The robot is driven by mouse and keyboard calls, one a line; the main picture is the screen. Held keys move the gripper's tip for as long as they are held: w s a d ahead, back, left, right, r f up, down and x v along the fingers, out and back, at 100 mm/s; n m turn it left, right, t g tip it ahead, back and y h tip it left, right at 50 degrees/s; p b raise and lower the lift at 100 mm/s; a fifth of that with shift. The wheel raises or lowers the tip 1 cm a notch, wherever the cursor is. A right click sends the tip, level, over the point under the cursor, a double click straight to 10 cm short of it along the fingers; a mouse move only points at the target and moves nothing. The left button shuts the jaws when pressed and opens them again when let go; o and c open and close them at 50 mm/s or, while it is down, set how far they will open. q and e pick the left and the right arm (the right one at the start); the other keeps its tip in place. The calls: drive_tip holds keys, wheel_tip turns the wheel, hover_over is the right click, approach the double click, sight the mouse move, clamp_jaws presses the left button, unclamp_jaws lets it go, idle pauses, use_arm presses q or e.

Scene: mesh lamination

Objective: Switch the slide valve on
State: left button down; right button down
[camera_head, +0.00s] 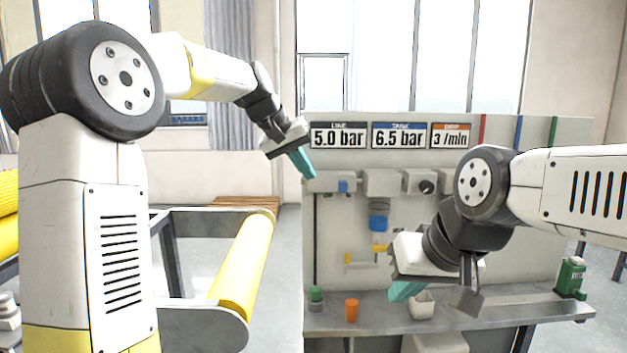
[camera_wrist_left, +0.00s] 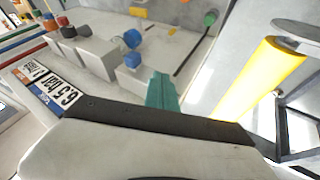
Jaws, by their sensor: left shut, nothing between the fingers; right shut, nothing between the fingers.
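A grey valve block (camera_head: 322,181) with a small blue piece (camera_head: 343,186) on its right side sits at the upper left of the panel; it looks like the slide valve. The blue piece also shows in the left wrist view (camera_wrist_left: 132,60). My left gripper (camera_head: 308,166) is shut and empty, its teal fingers pointing down just above the block's left end in the head view. I cannot tell whether they touch it. The teal fingers also show in the left wrist view (camera_wrist_left: 161,90). My right gripper (camera_head: 405,291) is shut and empty, low in front of the bench.
Several grey units and a blue bowl (camera_head: 378,220) line the panel (camera_head: 500,130) to the right. An orange cup (camera_head: 351,309), a green-topped item (camera_head: 316,296) and a white bin (camera_head: 421,304) stand on the bench shelf (camera_head: 480,316). A yellow roller (camera_head: 243,266) is at the left.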

use_arm(q)
drive_tip(key=v, duration=0.6)
drive_tip(key=shift+f, duration=0.1)
